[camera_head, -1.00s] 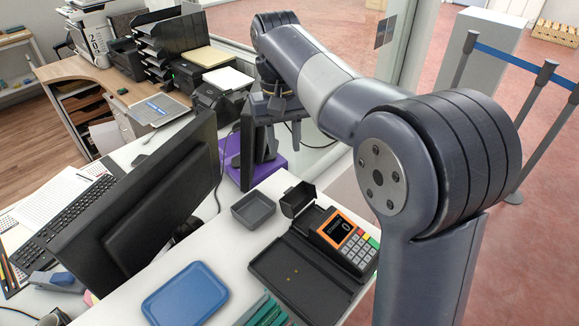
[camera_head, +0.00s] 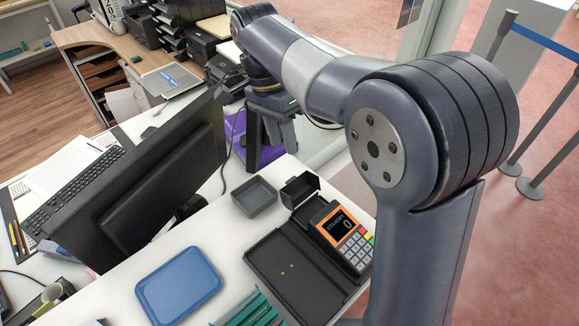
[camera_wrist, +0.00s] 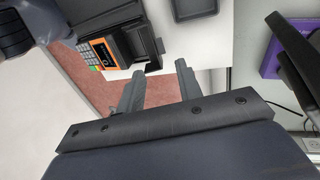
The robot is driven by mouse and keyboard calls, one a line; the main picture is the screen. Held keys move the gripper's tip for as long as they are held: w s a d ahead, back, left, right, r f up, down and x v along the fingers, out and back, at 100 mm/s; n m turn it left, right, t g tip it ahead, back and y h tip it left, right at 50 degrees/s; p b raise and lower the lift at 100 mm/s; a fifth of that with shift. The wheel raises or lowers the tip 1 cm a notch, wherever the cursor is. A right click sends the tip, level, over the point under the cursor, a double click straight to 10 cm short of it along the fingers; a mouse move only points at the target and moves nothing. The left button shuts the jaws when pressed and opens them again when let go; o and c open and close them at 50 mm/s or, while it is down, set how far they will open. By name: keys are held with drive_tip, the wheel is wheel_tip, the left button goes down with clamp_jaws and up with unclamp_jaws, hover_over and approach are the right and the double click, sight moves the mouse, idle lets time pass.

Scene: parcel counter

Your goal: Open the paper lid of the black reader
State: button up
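The black reader (camera_head: 346,238) stands on the white counter, with an orange-framed display and a keypad. Its black paper lid (camera_head: 300,188) is at the reader's far end; I cannot tell for sure how far it is raised. In the wrist view the reader (camera_wrist: 103,51) is at upper left, with the black lid part (camera_wrist: 150,40) on its right. My gripper (camera_head: 272,135) is beyond the reader, to the upper left of the lid. In the wrist view my gripper (camera_wrist: 158,86) has its two fingers apart with nothing between them, clear of the lid.
A grey open tray (camera_head: 255,196) is left of the lid. A black flat tray (camera_head: 295,275) lies before the reader, and a blue tray (camera_head: 179,285) is further left. A large monitor (camera_head: 150,190) stands at left. A purple object (camera_head: 236,125) lies behind the gripper.

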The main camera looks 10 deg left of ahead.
sight(291, 180)
drive_tip(key=x, duration=0.8)
drive_tip(key=shift+d+f, duration=0.1)
drive_tip(key=shift+f, duration=0.1)
drive_tip(key=shift+c, duration=0.4)
clamp_jaws()
